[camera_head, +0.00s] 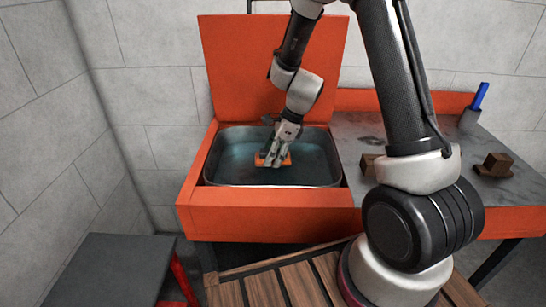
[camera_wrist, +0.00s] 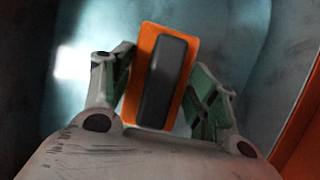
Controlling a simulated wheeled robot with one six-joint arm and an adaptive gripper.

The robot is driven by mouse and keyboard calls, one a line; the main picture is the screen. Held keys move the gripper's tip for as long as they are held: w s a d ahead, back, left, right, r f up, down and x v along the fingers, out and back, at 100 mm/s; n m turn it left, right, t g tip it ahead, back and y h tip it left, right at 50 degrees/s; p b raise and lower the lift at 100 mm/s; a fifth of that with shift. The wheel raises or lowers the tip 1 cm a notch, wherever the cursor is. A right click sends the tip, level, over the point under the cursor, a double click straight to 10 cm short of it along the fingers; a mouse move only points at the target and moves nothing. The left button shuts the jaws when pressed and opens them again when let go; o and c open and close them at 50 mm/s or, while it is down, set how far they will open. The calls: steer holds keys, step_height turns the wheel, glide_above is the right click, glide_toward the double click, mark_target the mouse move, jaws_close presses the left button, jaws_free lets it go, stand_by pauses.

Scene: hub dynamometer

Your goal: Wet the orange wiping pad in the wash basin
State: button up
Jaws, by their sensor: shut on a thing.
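The orange wiping pad (camera_head: 261,161) has a dark grey block-shaped handle on its back, seen in the wrist view (camera_wrist: 187,62). My gripper (camera_head: 276,150) is shut on the pad, with one finger on each side of the handle in the wrist view (camera_wrist: 163,85). The pad is inside the wash basin (camera_head: 318,184), a grey metal tub with blue-tinted water, set in an orange frame. The pad appears at or close to the water surface; whether it touches the water I cannot tell. My fingers hide part of the pad in the head view.
An orange lid (camera_head: 235,70) stands upright behind the basin. On the grey worktop (camera_head: 430,150) at the right are brown blocks (camera_head: 494,164) and a cup holding a blue-handled tool (camera_head: 479,95). A dark table (camera_head: 110,270) stands front left, and a wooden slatted surface (camera_head: 275,287) lies in front.

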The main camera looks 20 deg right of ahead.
steer(key=shift+r, duration=4.15)
steer(key=shift+r, duration=0.1)
step_height(320, 180, up, 4)
steer(key=shift+f, duration=0.1)
